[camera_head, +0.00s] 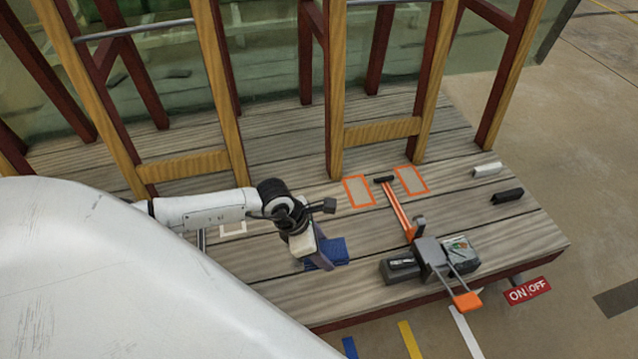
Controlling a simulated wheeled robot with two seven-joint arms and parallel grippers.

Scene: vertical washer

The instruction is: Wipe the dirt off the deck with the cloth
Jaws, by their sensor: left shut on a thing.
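My left gripper (318,251), on a white arm coming in from the left, is low over the wooden deck (480,225). It is shut on the blue cloth (334,250). The cloth shows beside and partly behind the fingers, at or close to the boards; I cannot tell whether it touches them. I cannot clearly make out dirt on the grey planks. Some of the deck is hidden behind my arm. My right gripper is not in view.
Two orange-outlined rectangles (358,191) (411,181) mark the deck. A grey device (430,252) with orange handles stands right of the cloth. A white block (487,170) and a black block (507,196) lie near the right edge. Wooden posts (338,90) rise behind.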

